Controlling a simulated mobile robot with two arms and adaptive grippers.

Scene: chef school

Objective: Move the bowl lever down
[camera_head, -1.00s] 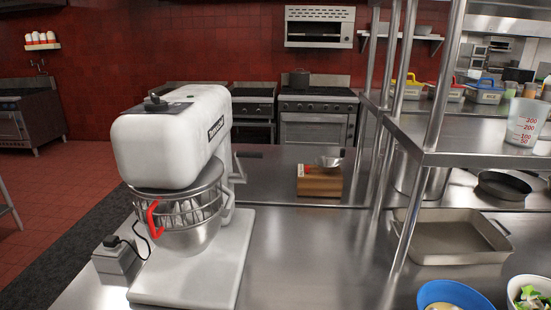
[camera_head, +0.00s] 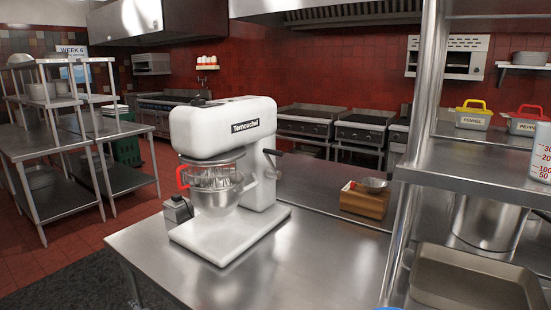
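A white stand mixer (camera_head: 222,130) stands on the steel counter (camera_head: 215,284). Its steel bowl (camera_head: 222,195) hangs under the head, with a wire guard and a red handle (camera_head: 182,177) at its left. A lever with a dark handle (camera_head: 273,153) sticks out from the right side of the mixer's column, roughly level. A pale bracket-like part (camera_head: 271,173) shows just below it. I cannot tell for certain which of these is the bowl lever. Neither of my grippers is in view.
A small grey box (camera_head: 177,211) sits beside the mixer base. A wooden block (camera_head: 364,203) with a small metal bowl (camera_head: 373,184) stands to the right. Shelf posts (camera_head: 413,170) and a deep tray (camera_head: 475,279) bound the right side. The counter front is clear.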

